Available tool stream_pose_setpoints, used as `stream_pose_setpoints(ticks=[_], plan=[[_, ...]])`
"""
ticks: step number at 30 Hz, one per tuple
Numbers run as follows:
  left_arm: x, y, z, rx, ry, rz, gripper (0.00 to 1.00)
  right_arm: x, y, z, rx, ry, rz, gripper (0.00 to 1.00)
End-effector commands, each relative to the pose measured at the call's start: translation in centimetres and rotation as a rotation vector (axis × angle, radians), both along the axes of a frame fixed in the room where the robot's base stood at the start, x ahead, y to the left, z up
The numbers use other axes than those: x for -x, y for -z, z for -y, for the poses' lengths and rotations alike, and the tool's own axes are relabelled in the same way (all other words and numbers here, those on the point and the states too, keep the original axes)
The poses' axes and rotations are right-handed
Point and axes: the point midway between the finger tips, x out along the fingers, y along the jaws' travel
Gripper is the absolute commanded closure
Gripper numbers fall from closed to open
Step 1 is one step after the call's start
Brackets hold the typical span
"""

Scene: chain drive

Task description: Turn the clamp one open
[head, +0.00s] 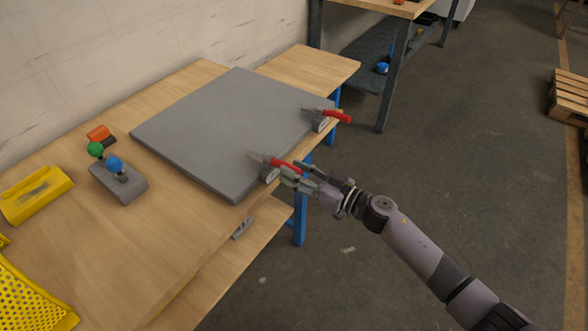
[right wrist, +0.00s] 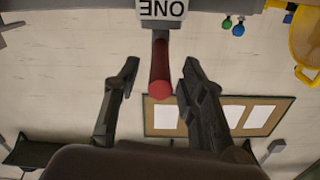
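Clamp one (head: 270,175) sits at the near right edge of a grey plate (head: 215,125), with its red handle (head: 286,165) pointing out past the edge. In the right wrist view its label (right wrist: 163,9) reads ONE upside down, and the red handle (right wrist: 160,72) reaches between my fingers. My right gripper (head: 302,174) is at this handle; in its wrist view the fingers (right wrist: 158,75) are spread on both sides with gaps, open. A second clamp (head: 320,122) with a red handle stands farther along the plate's edge. My left gripper is not in view.
The plate lies on a wooden workbench (head: 120,215). Left of it are a grey block with a blue knob (head: 114,164), a green knob (head: 95,149), an orange item (head: 99,133) and a yellow holder (head: 35,195).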

Motion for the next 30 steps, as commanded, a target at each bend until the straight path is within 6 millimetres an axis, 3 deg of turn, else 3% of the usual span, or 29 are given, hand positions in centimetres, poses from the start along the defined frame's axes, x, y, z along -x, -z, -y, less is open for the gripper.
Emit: stream_pose_setpoints(ticks=[12, 30], plan=[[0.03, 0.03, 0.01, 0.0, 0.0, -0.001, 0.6, -0.5, -0.02, -0.67, 0.001, 0.001, 0.001, 0.63], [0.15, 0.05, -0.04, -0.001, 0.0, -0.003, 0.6, -0.49, -0.01, -0.65, 0.001, 0.0, 0.001, 1.0]])
